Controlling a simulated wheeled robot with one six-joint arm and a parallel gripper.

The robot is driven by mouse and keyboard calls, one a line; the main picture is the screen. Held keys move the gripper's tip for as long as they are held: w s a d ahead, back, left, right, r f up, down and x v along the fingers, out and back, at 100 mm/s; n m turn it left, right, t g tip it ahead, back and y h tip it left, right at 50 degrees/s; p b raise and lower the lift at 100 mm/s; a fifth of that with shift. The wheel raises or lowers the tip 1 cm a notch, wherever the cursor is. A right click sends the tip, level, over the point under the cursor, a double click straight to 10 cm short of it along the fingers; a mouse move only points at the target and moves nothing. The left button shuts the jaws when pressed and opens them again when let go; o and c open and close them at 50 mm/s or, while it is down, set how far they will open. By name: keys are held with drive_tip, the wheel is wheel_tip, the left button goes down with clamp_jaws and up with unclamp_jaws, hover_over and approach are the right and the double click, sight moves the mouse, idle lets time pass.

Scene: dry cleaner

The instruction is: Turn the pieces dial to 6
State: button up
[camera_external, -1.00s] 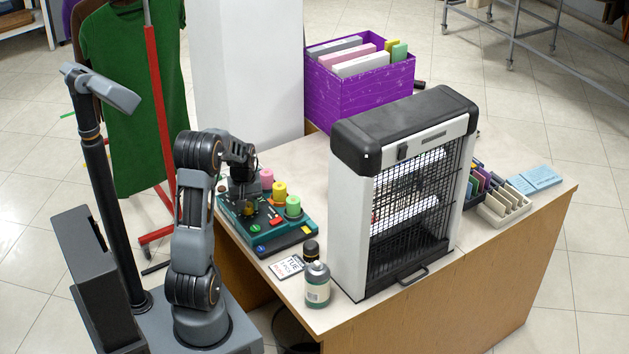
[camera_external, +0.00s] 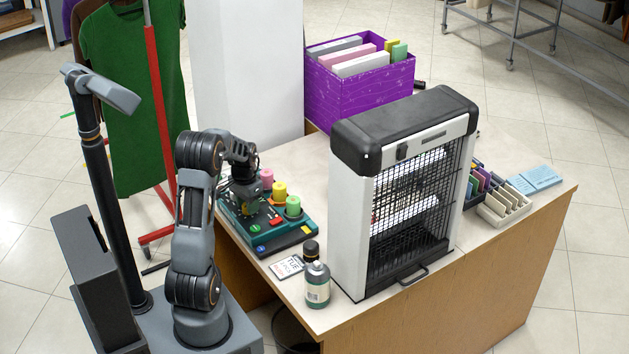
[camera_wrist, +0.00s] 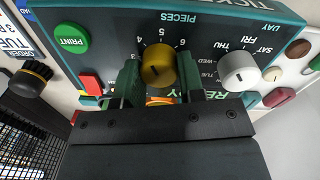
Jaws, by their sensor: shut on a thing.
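The ticket machine (camera_external: 268,236) is a teal panel box on the counter's left part. In the wrist view its panel appears upside down, and the yellow pieces dial (camera_wrist: 158,60) sits below the PIECES label. The numbers 4, 5 and 6 show around the dial's far side; I cannot clearly read which one its pointer marks. My gripper (camera_wrist: 158,74) has its two green fingers on either side of the yellow dial and is shut on it. In the external view my gripper (camera_external: 246,208) is over the panel, and the dial is hidden there.
A white day dial (camera_wrist: 239,70) is close beside the pieces dial. A bottle (camera_external: 317,286) and an insect-zapper-like caged lamp (camera_external: 405,190) stand right of the machine.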

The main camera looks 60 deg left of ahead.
drive_tip(key=m, duration=1.2)
drive_tip(key=shift+m, duration=0.3)
idle(0.5)
drive_tip(key=o, duration=0.9)
drive_tip(key=shift+o, duration=0.2)
wheel_tip(320, 180, up, 14)
drive_tip(key=shift+w+p, duration=0.15)
drive_tip(key=shift+p, duration=0.25)
drive_tip(key=shift+a+f, duration=0.1)
